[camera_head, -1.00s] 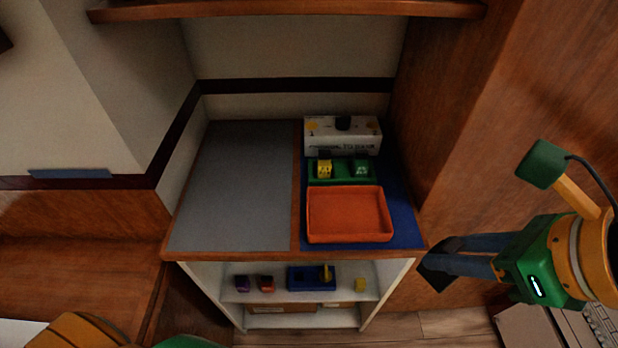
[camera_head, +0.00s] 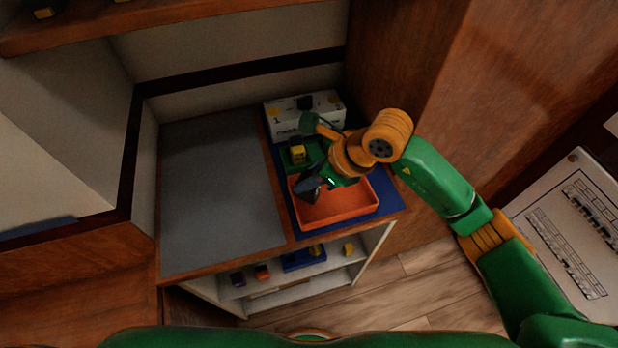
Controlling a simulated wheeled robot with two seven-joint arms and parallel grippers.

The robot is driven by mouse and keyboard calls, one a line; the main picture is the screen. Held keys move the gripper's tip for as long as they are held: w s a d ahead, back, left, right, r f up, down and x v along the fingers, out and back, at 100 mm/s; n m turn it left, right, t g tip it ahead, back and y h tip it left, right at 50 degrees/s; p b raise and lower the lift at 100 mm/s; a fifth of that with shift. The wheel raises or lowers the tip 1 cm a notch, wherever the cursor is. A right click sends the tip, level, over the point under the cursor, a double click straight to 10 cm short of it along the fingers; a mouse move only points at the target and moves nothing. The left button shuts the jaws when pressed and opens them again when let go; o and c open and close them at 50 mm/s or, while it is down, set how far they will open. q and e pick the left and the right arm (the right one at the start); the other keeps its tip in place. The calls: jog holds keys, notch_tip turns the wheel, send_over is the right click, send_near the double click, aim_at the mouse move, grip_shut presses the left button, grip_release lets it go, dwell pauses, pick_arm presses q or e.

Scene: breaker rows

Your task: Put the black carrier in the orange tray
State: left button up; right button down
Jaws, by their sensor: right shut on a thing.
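The orange tray (camera_head: 344,207) lies on the blue right half of the counter. My right gripper (camera_head: 307,192) comes in from the right and is above the tray's left part, pointing down and left. It is shut on a dark thing that looks like the black carrier, though it blends with the dark fingers and its outline is unclear. I cannot tell whether it touches the tray floor. My left gripper is not in view.
Behind the tray is a green base (camera_head: 288,161) with a yellow block (camera_head: 298,153), partly hidden by my arm. A white box (camera_head: 284,118) stands at the back. The grey mat (camera_head: 215,190) on the left is bare. Small blocks and a blue base (camera_head: 300,260) are on the shelf below.

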jog(key=shift+s+d+f+p, duration=0.15)
jog(key=shift+f+p, duration=0.15)
jog(key=shift+f, duration=0.9)
jog(key=c, duration=0.5)
grip_release()
jog(key=shift+b, duration=0.3)
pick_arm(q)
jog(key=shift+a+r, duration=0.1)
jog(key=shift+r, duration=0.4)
pick_arm(e)
jog(key=shift+r, duration=0.2)
jog(key=shift+d+r, duration=0.2)
jog(key=shift+r, duration=0.15)
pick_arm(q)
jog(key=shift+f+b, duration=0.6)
pick_arm(e)
jog(key=v, duration=1.1)
